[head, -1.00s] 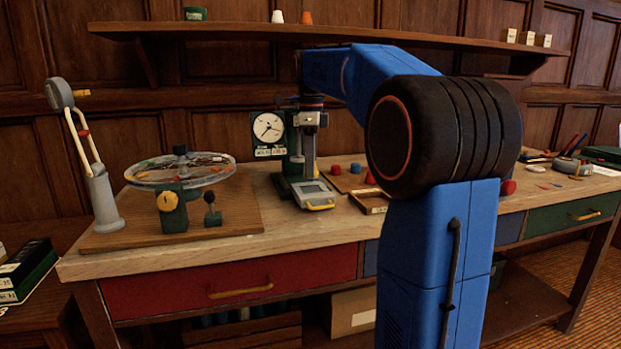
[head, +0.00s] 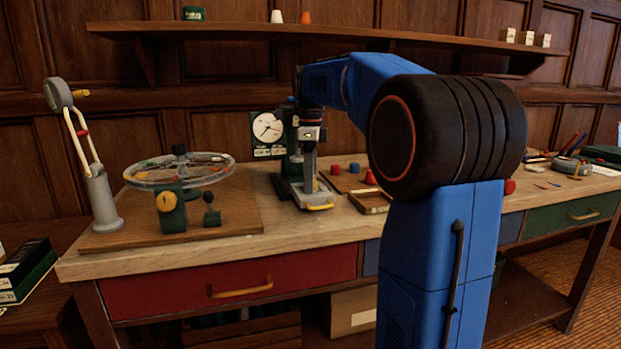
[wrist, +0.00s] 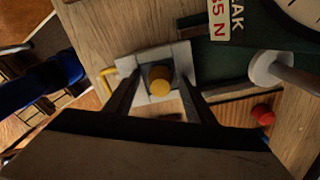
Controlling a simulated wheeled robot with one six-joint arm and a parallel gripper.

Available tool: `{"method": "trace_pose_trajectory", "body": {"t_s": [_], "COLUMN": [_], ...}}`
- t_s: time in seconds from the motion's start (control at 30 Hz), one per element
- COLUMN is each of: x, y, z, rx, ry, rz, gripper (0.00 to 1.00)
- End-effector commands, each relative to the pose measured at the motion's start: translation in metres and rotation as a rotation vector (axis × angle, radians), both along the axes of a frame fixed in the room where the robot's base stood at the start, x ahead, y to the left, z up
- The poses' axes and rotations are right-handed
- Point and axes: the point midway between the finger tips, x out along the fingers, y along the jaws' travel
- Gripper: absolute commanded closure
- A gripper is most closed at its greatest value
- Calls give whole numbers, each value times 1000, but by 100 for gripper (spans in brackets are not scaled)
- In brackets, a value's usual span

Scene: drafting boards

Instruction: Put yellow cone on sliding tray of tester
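The yellow cone (wrist: 159,82) stands on the pale grey sliding tray (wrist: 183,57) of the tester, seen from above in the wrist view. My gripper (wrist: 159,76) is over the tray, with its two dark fingers apart on either side of the cone and a gap visible at each side. In the head view my gripper (head: 311,177) is low over the tray (head: 298,197), and the cone is mostly hidden there. The tester has a round white dial (head: 267,127) and a dark green base. The tray's yellow handle (head: 320,207) faces the front.
Red and blue pieces, including a red cone (head: 370,178), stand right of the tester. A shallow wooden box (head: 371,201) lies in front of them. A glass disc device (head: 180,170) stands on a board at the left. The tester's column and dial are close to my gripper.

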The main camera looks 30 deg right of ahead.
Motion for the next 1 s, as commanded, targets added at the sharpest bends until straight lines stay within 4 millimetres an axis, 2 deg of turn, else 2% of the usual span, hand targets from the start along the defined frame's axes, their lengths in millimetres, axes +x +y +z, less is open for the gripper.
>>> {"method": "trace_pose_trajectory", "body": {"t_s": [0.23,0.7,0.83,1.0], "x": [1,1,1,0], "y": [0,0,0,0], "z": [14,99,114,122], "rx": [0,-1,-1,0], "ry": [-1,-1,-1,0], "rz": [0,0,0,0], "gripper": [50,50,50,50]}}
